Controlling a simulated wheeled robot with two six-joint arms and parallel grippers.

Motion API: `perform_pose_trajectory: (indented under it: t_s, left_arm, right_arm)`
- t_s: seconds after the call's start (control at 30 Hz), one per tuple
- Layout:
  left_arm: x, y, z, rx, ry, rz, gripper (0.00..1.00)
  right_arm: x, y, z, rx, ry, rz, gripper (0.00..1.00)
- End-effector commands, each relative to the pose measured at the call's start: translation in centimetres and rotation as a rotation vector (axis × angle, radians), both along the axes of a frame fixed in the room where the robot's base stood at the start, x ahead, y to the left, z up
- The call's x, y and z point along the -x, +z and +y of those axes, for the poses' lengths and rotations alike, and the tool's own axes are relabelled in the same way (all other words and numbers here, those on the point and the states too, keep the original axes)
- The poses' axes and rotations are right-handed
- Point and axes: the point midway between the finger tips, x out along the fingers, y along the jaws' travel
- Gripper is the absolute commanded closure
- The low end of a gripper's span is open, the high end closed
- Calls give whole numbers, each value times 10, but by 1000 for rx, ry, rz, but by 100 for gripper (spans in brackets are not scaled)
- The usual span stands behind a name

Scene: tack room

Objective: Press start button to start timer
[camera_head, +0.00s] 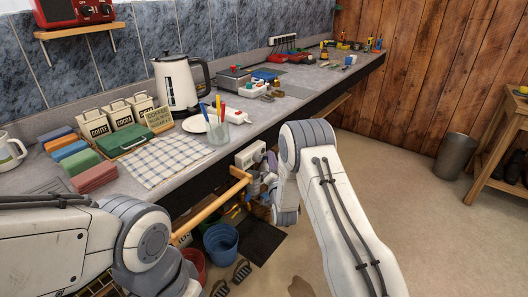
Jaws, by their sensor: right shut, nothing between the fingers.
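I cannot make out a timer or a start button for certain. A small white device with red parts (250,90) lies on the counter beyond the pen cup, too small to read. My right gripper (250,157) is below the counter's front edge, partly hidden behind its own arm links. It is shut and empty, and apart from the things on the counter top. My left arm comes in at the lower left, but its gripper is not in view.
The counter (190,147) holds a kettle (178,84), canisters, folded cloths, a checked towel (166,160) and a pen cup (217,130). A wooden rail (211,208) juts from its front. A blue bucket (221,243) stands below. The floor at right is mostly clear.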

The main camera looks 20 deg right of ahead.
Motion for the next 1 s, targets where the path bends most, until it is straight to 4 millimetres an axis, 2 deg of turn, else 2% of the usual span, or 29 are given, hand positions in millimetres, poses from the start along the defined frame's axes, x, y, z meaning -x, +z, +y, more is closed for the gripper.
perform_pose_trajectory:
  t_s: [1.0]
  left_arm:
    - [0, -8, 0, 0, 0, 0, 50]
  right_arm:
    - [-8, 0, 6, 0, 0, 0, 100]
